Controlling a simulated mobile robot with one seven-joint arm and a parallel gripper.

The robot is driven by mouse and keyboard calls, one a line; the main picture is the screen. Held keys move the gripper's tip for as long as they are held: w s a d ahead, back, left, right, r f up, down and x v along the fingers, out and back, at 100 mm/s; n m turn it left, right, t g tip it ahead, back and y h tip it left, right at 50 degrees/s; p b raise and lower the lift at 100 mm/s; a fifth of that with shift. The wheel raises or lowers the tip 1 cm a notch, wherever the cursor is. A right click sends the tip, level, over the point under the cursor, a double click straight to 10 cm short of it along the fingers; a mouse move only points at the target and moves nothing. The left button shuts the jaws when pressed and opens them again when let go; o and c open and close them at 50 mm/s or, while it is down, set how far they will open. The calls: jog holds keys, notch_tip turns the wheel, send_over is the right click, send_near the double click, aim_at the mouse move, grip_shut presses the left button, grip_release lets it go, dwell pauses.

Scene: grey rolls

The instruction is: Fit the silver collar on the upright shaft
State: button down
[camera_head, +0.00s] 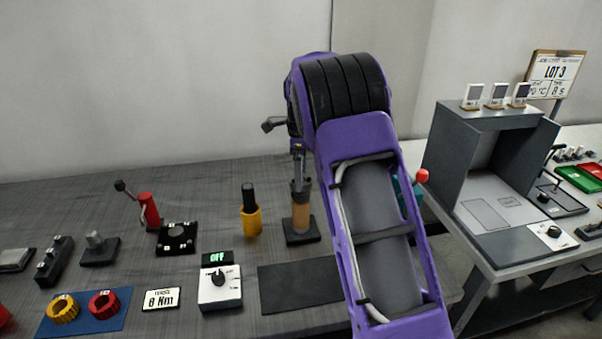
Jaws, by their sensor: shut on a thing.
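My gripper (299,184) points down at the top of a tan upright shaft (300,214), which stands on a black square base (303,238). The fingers are shut on a small grey piece at the shaft's top, which looks like the silver collar (300,187). The fingers hide much of the collar. I cannot tell whether it is around the shaft or just above it. My purple arm stands to the right of the shaft and covers the area behind it.
A dial box (220,290) and a dark mat (298,288) lie in front. Yellow (63,311) and red (104,304) rings sit on a blue mat at left. A grey booth (450,160) stands right.

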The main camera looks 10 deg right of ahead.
jog(key=shift+f, duration=0.6)
grip_release()
notch_tip(320, 180, up, 18)
jog(key=p, duration=0.2)
jog(key=shift+f, duration=0.25)
